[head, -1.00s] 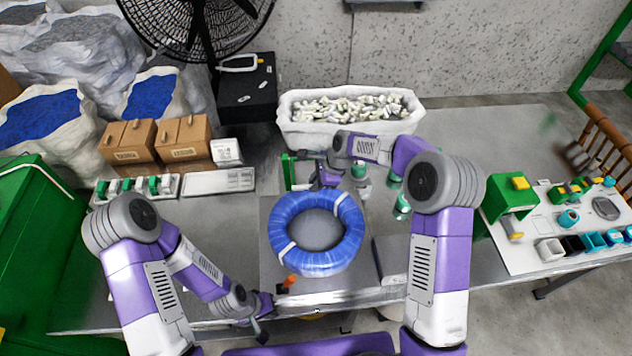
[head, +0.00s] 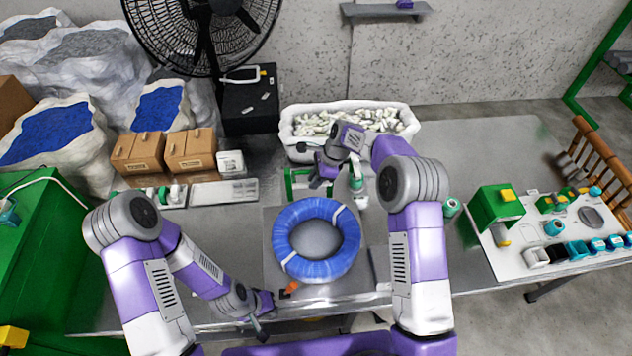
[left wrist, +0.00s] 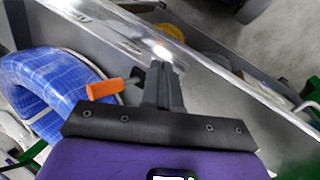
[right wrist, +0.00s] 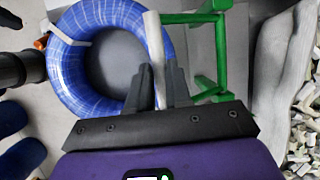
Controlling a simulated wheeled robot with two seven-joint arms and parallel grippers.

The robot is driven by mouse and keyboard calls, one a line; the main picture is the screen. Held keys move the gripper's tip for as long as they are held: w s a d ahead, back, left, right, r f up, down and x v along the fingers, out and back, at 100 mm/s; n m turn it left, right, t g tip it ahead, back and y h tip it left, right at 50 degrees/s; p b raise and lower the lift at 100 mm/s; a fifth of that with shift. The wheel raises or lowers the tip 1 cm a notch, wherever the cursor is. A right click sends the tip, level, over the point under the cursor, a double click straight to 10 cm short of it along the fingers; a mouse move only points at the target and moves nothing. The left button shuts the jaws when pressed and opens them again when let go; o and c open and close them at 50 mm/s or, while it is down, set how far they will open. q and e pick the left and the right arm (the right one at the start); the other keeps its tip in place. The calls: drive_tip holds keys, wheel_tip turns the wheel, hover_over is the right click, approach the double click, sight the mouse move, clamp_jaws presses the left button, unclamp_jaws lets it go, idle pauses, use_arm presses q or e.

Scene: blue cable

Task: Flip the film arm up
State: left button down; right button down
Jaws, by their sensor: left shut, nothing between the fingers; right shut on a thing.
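The film arm is a pale, narrow bar (right wrist: 153,35) in the right wrist view, beside a green frame (right wrist: 221,50). My right gripper (right wrist: 159,78) is shut on this bar. In the head view my right gripper (head: 318,181) is just behind the blue cable coil, by the green frame (head: 291,183); the bar is hard to make out there. My left gripper (head: 268,318) is low at the table's front edge, shut and empty. Its closed fingers show in the left wrist view (left wrist: 164,75), beside an orange-handled piece (left wrist: 103,89).
The blue cable coil (head: 345,250) lies flat on the table. Behind stands a white tub of pale pieces (head: 288,130). Boxes (head: 138,153) are at the back left. A green-and-white station (head: 497,215) is at the right. Green cylinders (head: 451,207) stand near my right arm.

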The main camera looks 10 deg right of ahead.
drive_tip(key=shift+w+d+r, duration=0.15)
drive_tip(key=shift+w+r, duration=0.2)
drive_tip(key=shift+w, duration=0.3)
